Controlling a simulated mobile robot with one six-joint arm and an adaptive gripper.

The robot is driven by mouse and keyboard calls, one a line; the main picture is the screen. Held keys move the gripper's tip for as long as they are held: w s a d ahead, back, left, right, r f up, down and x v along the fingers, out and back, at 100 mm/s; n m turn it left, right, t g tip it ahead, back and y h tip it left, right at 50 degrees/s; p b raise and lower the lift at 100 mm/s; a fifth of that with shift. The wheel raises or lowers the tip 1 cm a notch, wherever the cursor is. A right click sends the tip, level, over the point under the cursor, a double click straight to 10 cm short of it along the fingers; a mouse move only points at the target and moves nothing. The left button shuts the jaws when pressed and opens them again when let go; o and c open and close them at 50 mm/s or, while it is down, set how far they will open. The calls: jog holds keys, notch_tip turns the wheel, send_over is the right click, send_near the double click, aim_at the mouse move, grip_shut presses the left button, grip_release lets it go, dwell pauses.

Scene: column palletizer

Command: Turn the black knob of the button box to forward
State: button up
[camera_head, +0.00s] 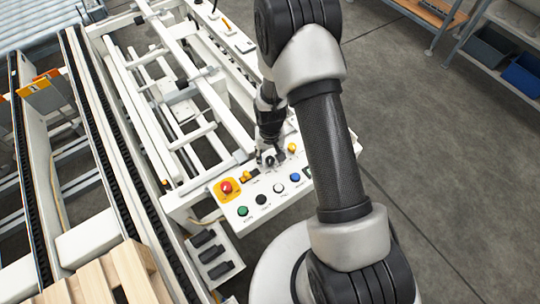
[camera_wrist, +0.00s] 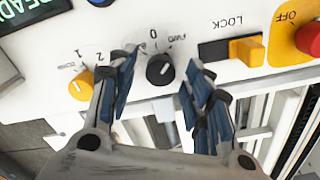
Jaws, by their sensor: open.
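The black knob (camera_wrist: 160,70) is on the white panel of the button box (camera_head: 288,184) in the wrist view, with a small light mark on its face. A "0" and a "FWD" label are printed beside it. I cannot tell clearly which label the mark points to. My gripper (camera_wrist: 163,78) is open, with one blue-padded finger on each side of the knob and gaps showing between. In the head view my gripper (camera_head: 269,155) is over the upper part of the box, and I cannot make out the knob there.
A yellow knob (camera_wrist: 81,84) is left of the black knob. A yellow-and-black lock switch (camera_wrist: 247,50) and a red emergency button (camera_wrist: 309,38) are to the right. Green (camera_head: 242,211), black, white and blue buttons line the box's near edge. Conveyor frames (camera_head: 120,150) stand to the left.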

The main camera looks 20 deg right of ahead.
notch_tip(320, 180, up, 12)
dwell(0.5)
jog(key=shift+r, duration=0.15)
notch_tip(320, 180, up, 7)
send_over(270, 158)
jog(key=s, duration=0.1)
jog(key=s+r+t, duration=0.2)
jog(key=s+r, duration=0.4)
jog(key=r, duration=0.5)
jog(key=s+r+n+t, duration=0.1)
jog(key=s+r, duration=0.3)
jog(key=s, duration=0.3)
jog(key=s+r+t, duration=0.1)
jog(key=s+r, duration=0.3)
jog(key=s, duration=0.3)
jog(key=shift+s+r+n+t, duration=0.3)
jog(key=shift+s+r+n, duration=0.05)
jog(key=shift+n, duration=0.05)
